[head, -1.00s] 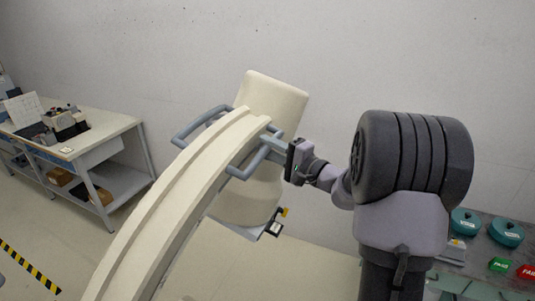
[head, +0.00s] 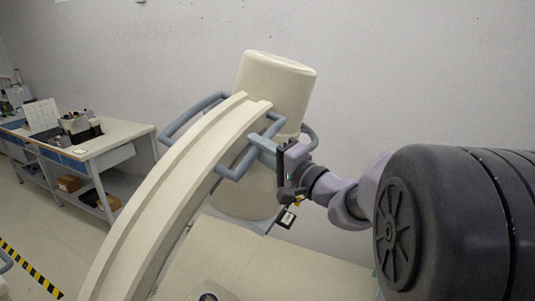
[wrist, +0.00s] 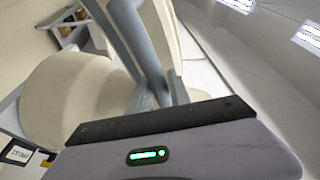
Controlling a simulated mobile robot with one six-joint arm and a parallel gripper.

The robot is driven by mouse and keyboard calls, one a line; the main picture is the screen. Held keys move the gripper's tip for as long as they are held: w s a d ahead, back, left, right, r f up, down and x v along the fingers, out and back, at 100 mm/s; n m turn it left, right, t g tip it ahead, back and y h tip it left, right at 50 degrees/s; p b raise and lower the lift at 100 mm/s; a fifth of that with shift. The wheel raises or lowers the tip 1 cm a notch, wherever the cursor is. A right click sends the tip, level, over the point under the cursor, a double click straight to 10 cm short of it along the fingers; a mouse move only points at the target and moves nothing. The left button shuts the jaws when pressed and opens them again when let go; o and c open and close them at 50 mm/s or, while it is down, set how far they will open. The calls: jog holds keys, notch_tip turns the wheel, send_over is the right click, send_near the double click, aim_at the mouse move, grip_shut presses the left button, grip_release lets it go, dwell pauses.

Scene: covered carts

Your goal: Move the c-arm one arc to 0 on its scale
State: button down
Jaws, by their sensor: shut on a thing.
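The cream c-arm arc (head: 165,190) curves from the lower left up to the middle of the head view. A cream cylindrical housing (head: 275,88) stands behind its upper end. Grey-blue handle bars (head: 232,170) stick out on both sides of the arc's end. My gripper (head: 278,153) is shut on the right handle bar, beside the arc's top end. In the wrist view the handle bar (wrist: 140,45) runs down to my gripper (wrist: 160,105), and the fingertips are mostly hidden. A small dark-framed label (head: 286,218) sits below the housing. I cannot read a scale on the arc.
A workbench (head: 115,138) with small equipment and a lower shelf stands at the left against the wall. Yellow-black tape (head: 28,268) marks the floor at lower left. A plain wall fills the back. My dark arm joint covers the right side.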

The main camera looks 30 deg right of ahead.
aim_at(250, 164)
jog(key=a+b, duration=0.1)
jog(key=s+a+f+b, duration=0.2)
jog(key=shift+a, duration=0.15)
jog(key=shift+s+a+n, duration=0.25)
jog(key=shift+a+n, duration=0.05)
jog(key=shift+s+a+r, duration=0.2)
jog(key=shift+s+a, duration=0.05)
jog(key=shift+a, duration=0.05)
jog(key=shift+r, duration=0.1)
jog(key=c, duration=1.5)
grip_release()
jog(key=shift+c, duration=0.2)
jog(key=shift+o, duration=1.3)
jog(key=shift+w+d, duration=0.15)
jog(key=shift+w, duration=0.1)
